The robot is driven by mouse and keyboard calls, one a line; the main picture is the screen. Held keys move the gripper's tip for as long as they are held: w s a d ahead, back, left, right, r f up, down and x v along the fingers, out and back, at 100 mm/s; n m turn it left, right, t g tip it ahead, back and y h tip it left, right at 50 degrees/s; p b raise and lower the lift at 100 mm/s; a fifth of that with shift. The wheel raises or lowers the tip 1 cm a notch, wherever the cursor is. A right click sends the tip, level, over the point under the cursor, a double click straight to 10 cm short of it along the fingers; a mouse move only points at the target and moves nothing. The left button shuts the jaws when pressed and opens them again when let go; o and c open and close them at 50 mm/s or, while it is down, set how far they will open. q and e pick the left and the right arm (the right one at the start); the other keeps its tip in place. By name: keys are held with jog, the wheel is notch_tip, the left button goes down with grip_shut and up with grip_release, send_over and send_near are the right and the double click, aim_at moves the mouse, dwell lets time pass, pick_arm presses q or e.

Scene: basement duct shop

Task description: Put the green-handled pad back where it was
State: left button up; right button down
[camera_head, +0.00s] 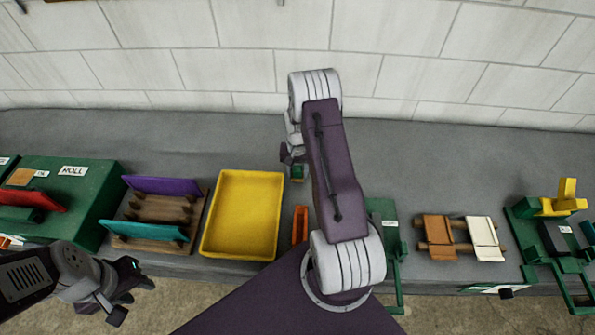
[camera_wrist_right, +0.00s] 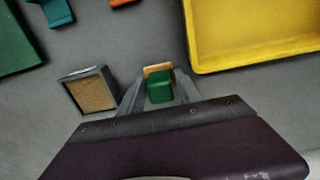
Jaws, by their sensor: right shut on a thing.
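The green-handled pad (camera_wrist_right: 159,88) is held by its green handle between the fingers of my right gripper (camera_wrist_right: 158,92), with a tan face edge showing behind the handle. In the head view the green handle (camera_head: 297,173) shows beside my right gripper (camera_head: 291,157), left of the arm, above the grey bench. I cannot tell whether the pad touches the bench. A dark-framed shallow tray with a brown grainy inside (camera_wrist_right: 92,92) lies left of the pad in the wrist view; my arm hides it in the head view. My left gripper (camera_head: 127,297) is open and empty at the bench's front edge.
A yellow tray (camera_head: 204,248) stands left of my right arm. Left of it are a wooden rack (camera_head: 125,243) with purple and teal boards and a green ROLL machine (camera_head: 90,185). An orange block (camera_head: 300,225) and green fixture (camera_head: 388,213) lie nearby. The rear bench is clear.

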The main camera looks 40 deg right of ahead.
aim_at(298, 168)
jog(key=shift+d+f, duration=0.1)
jog(key=shift+f, duration=0.55)
jog(key=c, duration=0.8)
grip_release()
jog(key=shift+c, duration=0.2)
notch_tip(298, 168, up, 12)
jog(key=b, duration=0.2)
jog(key=shift+f+b, duration=0.15)
jog(key=shift+b, duration=0.2)
jog(key=shift+r, duration=0.45)
